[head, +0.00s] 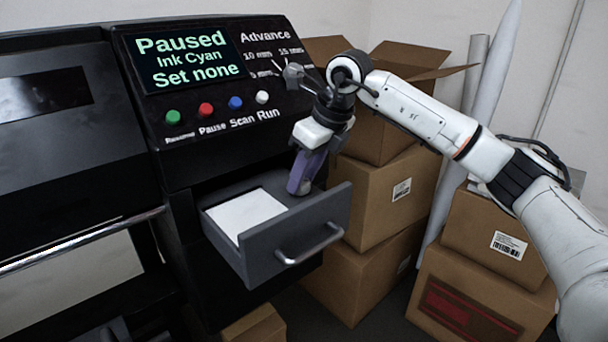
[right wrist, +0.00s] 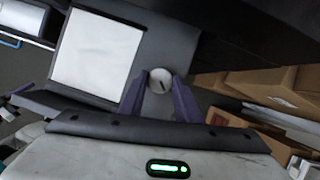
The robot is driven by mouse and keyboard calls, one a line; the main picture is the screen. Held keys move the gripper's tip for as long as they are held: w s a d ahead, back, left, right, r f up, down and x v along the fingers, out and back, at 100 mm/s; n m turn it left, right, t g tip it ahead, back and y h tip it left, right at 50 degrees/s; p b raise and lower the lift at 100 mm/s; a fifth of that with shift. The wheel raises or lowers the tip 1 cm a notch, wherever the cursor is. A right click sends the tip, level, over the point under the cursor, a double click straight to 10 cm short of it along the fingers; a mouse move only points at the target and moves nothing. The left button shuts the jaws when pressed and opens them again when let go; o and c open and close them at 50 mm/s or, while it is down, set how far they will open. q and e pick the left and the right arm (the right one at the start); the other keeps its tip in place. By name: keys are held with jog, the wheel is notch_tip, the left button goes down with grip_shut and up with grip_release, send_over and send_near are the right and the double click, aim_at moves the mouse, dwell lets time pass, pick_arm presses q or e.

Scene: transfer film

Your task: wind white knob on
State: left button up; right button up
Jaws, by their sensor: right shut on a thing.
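A round white knob (right wrist: 158,81) with a short dark line on its face shows in the right wrist view, between the purple fingers of my right gripper (right wrist: 158,76). The gripper is shut on it. In the head view my right gripper (head: 298,187) reaches down into the right part of an open grey drawer (head: 272,238), and its fingers hide the knob there. Whether the knob is fixed to the drawer or loose cannot be told. A white sheet (head: 246,214) lies flat beside the gripper; it also shows in the right wrist view (right wrist: 97,50). My left gripper is out of view.
The black machine's panel has a screen (head: 188,58) reading "Paused, Ink Cyan, Set none". Below are green, red, blue and white buttons (head: 262,97). My right arm partly covers the "Advance" marks (head: 265,35). Cardboard boxes (head: 375,195) stand close right of the drawer.

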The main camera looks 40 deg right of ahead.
jog(key=shift+m+h, duration=0.3)
jog(key=shift+m, duration=0.7)
jog(key=o, duration=1.1)
jog(key=shift+c, duration=0.2)
jog(key=v, duration=1)
jog(key=shift+s+b, duration=0.15)
jog(key=shift+b, duration=0.2)
jog(key=shift+a+r, duration=0.1)
jog(key=shift+r, duration=0.05)
